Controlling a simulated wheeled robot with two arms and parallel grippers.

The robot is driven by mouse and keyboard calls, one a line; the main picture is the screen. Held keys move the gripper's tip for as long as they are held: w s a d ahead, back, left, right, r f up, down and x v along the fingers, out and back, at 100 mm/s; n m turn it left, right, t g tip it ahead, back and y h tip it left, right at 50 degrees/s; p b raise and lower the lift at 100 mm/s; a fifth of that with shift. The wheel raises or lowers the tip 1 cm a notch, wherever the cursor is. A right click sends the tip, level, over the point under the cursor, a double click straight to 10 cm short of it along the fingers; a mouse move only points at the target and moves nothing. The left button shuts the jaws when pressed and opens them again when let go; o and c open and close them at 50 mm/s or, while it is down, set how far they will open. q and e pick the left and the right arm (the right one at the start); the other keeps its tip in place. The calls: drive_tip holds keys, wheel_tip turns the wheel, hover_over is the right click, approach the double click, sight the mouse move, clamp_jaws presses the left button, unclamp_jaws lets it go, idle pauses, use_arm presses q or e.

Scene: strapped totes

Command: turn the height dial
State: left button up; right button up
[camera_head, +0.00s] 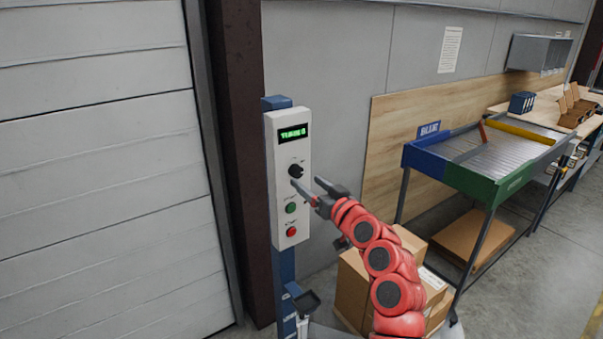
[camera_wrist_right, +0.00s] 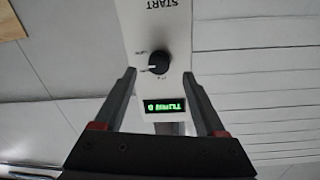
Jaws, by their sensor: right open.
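The height dial (camera_head: 295,170) is a black round knob on a white control panel (camera_head: 285,226), below a lit green display (camera_head: 294,133). In the right wrist view the dial (camera_wrist_right: 158,64) sits on the panel with a pale pointer mark, just beyond and roughly between my fingertips. My right gripper (camera_head: 317,186) is open and empty, in front of the panel and to the right of the dial in the head view. I cannot tell if a finger touches the panel. In the right wrist view the gripper (camera_wrist_right: 158,78) straddles the panel's width. My left gripper is not in view.
Below the dial are a green button (camera_head: 291,208) and a red button (camera_head: 291,231). The panel stands on a blue post (camera_head: 285,280). Cardboard boxes (camera_head: 352,287) are stacked behind my right arm. A roller table (camera_head: 480,158) stands at the right. A shutter door (camera_head: 100,170) is at the left.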

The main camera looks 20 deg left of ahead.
sight(298, 174)
drive_tip(key=x, duration=0.3)
drive_tip(key=shift+w+a+r+p, duration=0.1)
drive_tip(key=shift+a+p, duration=0.1)
drive_tip(key=shift+p, duration=0.1)
drive_tip(key=shift+w+a, duration=0.15)
drive_tip(key=shift+w, duration=0.05)
drive_tip(key=shift+w+a, duration=0.1)
drive_tip(key=shift+w, duration=0.15)
clamp_jaws()
